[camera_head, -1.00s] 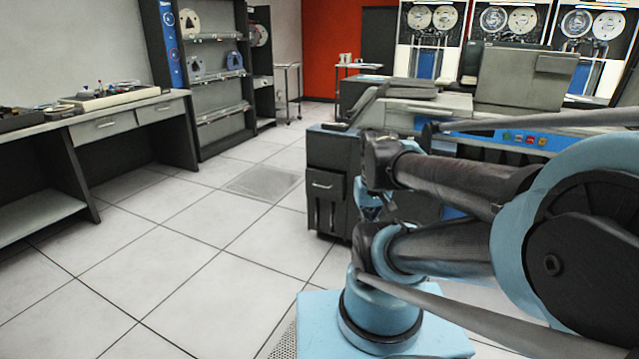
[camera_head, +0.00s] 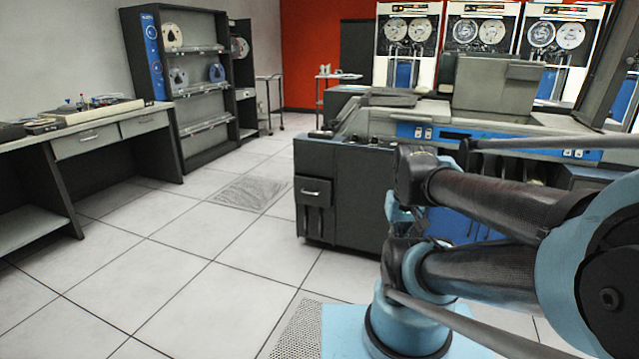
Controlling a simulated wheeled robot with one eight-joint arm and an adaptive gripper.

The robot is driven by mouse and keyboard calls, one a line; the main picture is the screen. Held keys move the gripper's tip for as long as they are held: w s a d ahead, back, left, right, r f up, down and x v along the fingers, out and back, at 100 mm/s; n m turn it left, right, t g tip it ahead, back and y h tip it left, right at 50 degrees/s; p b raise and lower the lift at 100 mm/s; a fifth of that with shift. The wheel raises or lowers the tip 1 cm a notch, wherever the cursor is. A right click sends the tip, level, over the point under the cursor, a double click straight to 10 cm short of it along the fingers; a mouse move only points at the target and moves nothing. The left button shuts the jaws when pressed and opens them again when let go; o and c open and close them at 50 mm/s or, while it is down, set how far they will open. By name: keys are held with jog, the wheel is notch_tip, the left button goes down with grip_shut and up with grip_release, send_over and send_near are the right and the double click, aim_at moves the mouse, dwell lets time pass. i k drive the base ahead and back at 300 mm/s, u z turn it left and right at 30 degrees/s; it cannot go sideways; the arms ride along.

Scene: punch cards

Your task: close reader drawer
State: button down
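The card reader machine (camera_head: 470,108) stands right of centre, a long grey unit with a blue control strip. At its left end is a dark grey cabinet (camera_head: 352,195). A drawer front (camera_head: 313,191) with a pale handle shows on that cabinet's left part. I cannot tell how far the drawer stands out. My folded arm covers the lower right and hides part of the machine's front. My gripper is not clearly visible, and its fingertips cannot be made out.
A desk (camera_head: 105,140) with two drawers stands at left, beside a tall reel shelf (camera_head: 200,118). Tape units (camera_head: 407,60) line the back. A small wheeled stand (camera_head: 270,100) is near the red wall. The tiled floor (camera_head: 180,270) at left and centre is clear.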

aim_at(309, 190)
jog(key=i, duration=1)
